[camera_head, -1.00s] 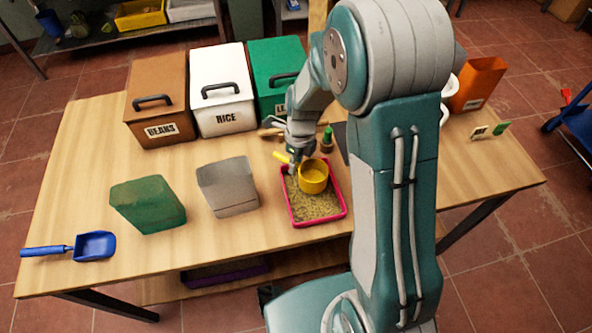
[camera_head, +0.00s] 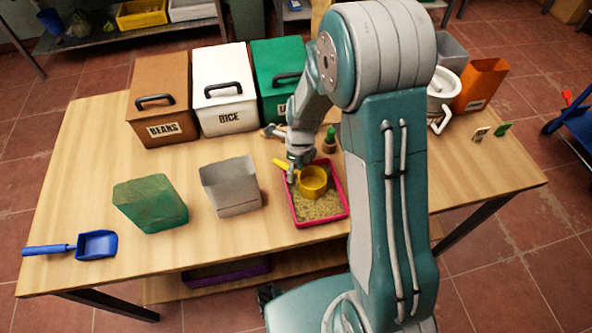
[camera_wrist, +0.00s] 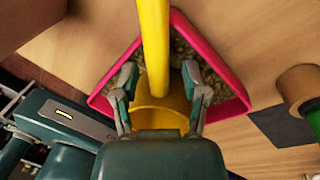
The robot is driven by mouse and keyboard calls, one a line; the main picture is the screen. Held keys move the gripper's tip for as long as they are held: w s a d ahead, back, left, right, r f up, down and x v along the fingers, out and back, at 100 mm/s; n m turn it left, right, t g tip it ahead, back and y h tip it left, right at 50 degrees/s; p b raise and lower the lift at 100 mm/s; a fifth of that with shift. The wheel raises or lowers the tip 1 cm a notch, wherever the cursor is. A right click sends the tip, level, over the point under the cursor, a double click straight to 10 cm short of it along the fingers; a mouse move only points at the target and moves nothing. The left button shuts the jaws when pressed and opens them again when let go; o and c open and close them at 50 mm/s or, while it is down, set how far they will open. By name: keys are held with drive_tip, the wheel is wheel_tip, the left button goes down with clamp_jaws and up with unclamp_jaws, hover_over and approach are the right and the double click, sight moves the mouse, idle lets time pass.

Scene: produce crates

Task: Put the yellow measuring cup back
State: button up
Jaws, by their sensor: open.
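The yellow measuring cup (camera_head: 313,183) sits in the pink-rimmed tray (camera_head: 345,204) of grain, its handle pointing up and to the left. My gripper (camera_head: 293,171) is at the handle, over the tray's back left side. In the wrist view my gripper (camera_wrist: 162,90) has its two fingers apart, one on each side of the yellow handle (camera_wrist: 154,45). The cup's bowl (camera_wrist: 162,113) shows below, partly hidden by my gripper. I cannot tell whether a finger touches the handle.
Brown, white (camera_head: 224,100) and green lidded bins line the back. A green container (camera_head: 150,204), a grey container (camera_head: 231,187) and a blue scoop (camera_head: 97,245) stand to the left. A small green-topped item (camera_head: 329,142) is close behind the tray.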

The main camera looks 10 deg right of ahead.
wheel_tip(320, 180, up, 12)
drive_tip(key=w+d, duration=0.2)
wheel_tip(320, 180, up, 7)
drive_tip(key=n+t, duration=0.2)
drive_tip(key=n, duration=0.5)
hover_over(306, 185)
drive_tip(key=s+d+r+n+t, duration=0.1)
drive_tip(key=s+r+n+t, duration=0.1)
drive_tip(key=s+r+n, duration=0.2)
drive_tip(key=s+d+r+n+t+h, duration=0.1)
drive_tip(key=s+r+n+t, duration=0.2)
drive_tip(key=s+n, duration=0.8)
drive_tip(key=shift+r+n, duration=0.9)
drive_tip(key=shift+n, duration=1.6)
